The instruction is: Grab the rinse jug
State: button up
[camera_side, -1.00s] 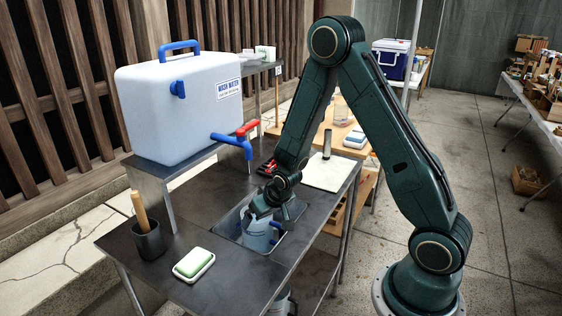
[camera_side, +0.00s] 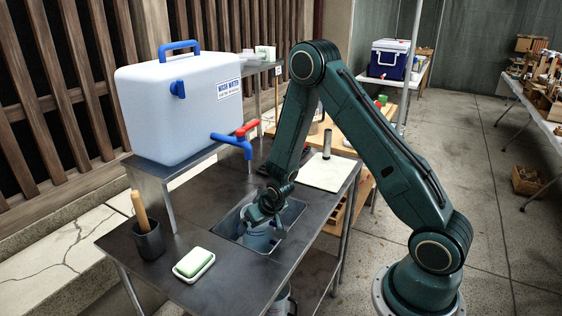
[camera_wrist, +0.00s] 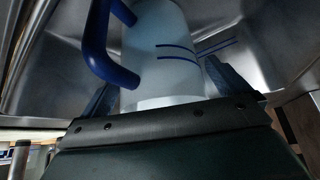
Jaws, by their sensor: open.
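The rinse jug (camera_side: 256,240) is pale and translucent and stands in the metal sink basin. In the wrist view the jug (camera_wrist: 160,45) shows a blue handle (camera_wrist: 98,40) on its left and blue lines on its side. My gripper (camera_side: 264,222) is down at the basin, over the jug, and hides much of it in the side view. In the wrist view my gripper's fingers (camera_wrist: 160,85) are open, one on each side of the jug's body. Whether they touch it I cannot tell.
The basin (camera_side: 228,222) has metal walls close around the jug. A white water tank (camera_side: 180,105) with a red-and-blue tap (camera_side: 236,141) stands behind. A soap dish (camera_side: 194,266) and a dark cup (camera_side: 148,240) with a wooden-handled tool are at the front left. A pale board (camera_side: 325,174) lies to the right.

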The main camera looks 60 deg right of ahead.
jog(key=shift+w+f, duration=0.15)
jog(key=shift+f, duration=0.15)
jog(key=shift+c, duration=0.4)
jog(key=shift+d, duration=0.1)
jog(key=c, duration=1.4)
jog(key=shift+o, duration=0.2)
jog(key=shift+r, duration=0.4)
notch_tip(320, 180, up, 9)
jog(key=shift+r, duration=0.2)
dwell(0.7)
